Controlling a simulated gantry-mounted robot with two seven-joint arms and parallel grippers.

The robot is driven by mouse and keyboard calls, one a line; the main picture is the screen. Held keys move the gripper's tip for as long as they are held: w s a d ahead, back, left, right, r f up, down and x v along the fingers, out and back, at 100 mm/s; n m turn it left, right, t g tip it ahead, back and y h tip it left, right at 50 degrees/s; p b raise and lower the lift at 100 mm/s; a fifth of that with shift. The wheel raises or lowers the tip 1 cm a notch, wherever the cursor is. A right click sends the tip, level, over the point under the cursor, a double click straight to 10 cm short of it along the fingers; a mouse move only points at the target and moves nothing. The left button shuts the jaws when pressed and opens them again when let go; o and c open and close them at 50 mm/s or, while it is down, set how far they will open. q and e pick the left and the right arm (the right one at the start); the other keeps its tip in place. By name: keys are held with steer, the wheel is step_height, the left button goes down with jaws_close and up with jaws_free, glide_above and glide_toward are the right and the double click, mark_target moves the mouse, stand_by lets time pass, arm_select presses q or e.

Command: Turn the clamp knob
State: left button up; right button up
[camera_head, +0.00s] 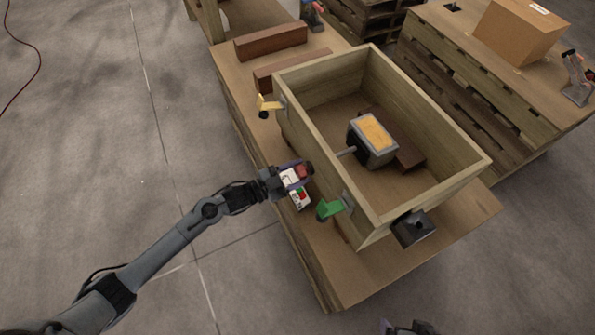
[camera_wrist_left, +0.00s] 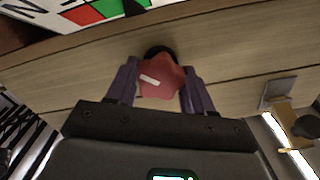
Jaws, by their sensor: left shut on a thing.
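The clamp knob is a red, lobed knob (camera_wrist_left: 162,77) with a white mark on its face. In the left wrist view it sits between the two purple fingers of my left gripper (camera_wrist_left: 158,90), against the wooden box wall. My left gripper also shows in the head view (camera_head: 303,174), at the near left side of the wooden box (camera_head: 330,195), shut on the knob. A dark round part shows just behind the knob. A white panel with red and green patches (camera_head: 299,196) lies beside the gripper. At the bottom edge of the head view, a dark part shows that I cannot identify.
A grey and yellow device (camera_head: 374,137) stands inside the box. Brown blocks (camera_head: 270,42) lie behind it.

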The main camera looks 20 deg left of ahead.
arm_select(q)
steer(key=shift+d+r, duration=0.1)
steer(key=shift+r, duration=0.35)
steer(key=o, duration=0.7)
steer(key=shift+o, duration=1.3)
steer(key=shift+f, duration=0.1)
steer(key=shift+o, duration=0.3)
steer(key=shift+f, duration=0.15)
steer(key=shift+s+a, duration=0.4)
steer(key=shift+s, duration=0.05)
steer(key=p+v, duration=0.3)
steer(key=v, duration=0.6)
steer(key=shift+s+a+p, duration=0.25)
steer(key=shift+p, duration=0.05)
